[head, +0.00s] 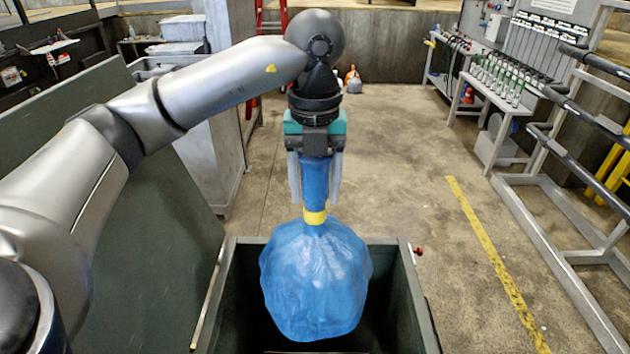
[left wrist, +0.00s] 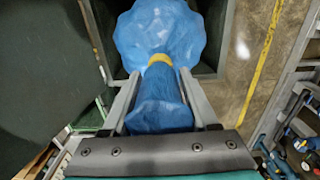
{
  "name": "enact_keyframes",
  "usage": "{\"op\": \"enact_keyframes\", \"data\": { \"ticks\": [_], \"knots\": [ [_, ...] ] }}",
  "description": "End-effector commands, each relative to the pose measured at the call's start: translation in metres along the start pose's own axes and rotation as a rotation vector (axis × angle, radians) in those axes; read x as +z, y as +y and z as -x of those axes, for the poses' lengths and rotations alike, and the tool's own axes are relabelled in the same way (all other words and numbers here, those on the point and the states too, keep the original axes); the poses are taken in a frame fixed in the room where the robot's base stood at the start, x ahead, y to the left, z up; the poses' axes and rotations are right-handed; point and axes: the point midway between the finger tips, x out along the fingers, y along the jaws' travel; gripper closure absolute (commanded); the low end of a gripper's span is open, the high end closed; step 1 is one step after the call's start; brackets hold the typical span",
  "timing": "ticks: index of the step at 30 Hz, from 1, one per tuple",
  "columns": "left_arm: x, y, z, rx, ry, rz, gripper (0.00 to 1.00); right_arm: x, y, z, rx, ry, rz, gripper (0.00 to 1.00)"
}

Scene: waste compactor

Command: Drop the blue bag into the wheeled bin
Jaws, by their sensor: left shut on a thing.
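The blue bag (head: 315,275) is tied with a yellow band and hangs upright in the head view. My left gripper (head: 315,190) is shut on the bag's gathered neck, above the band. The bag also shows in the left wrist view (left wrist: 160,38), with its neck between the two fingers of the left gripper (left wrist: 160,95). In the head view the bag hangs over the open dark green bin (head: 411,290). The bag hides part of the bin's opening and inside. The bin's wheels are not visible. My right gripper is not in view.
The bin's dark green lid (head: 150,190) stands open at the left. A grey cabinet (head: 215,150) stands behind it. A metal rail frame (head: 545,230) is at the right. The concrete floor beyond the bin is clear, with a yellow line (head: 495,262).

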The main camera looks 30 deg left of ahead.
Motion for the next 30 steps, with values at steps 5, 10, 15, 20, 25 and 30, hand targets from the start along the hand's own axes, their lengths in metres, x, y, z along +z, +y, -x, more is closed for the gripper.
{"op": "enact_keyframes", "data": {
  "ticks": [5,10,15,20,25,30],
  "knots": [
    [0.0,0.0,-0.021,-0.003,-0.003,0.0,1.0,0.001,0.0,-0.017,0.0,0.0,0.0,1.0],
    [0.001,0.0,-0.028,-0.003,-0.003,0.0,1.0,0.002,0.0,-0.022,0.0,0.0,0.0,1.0],
    [0.001,0.0,-0.027,-0.003,-0.003,0.0,1.0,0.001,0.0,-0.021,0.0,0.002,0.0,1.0],
    [0.001,0.0,-0.027,-0.003,-0.003,0.0,0.31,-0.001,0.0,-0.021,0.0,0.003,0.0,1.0],
    [0.0,0.0,-0.028,-0.002,-0.002,0.0,0.12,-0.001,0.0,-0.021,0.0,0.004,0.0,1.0],
    [0.0,0.0,-0.029,-0.001,-0.001,0.0,0.05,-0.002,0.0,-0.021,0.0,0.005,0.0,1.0]
  ]
}}
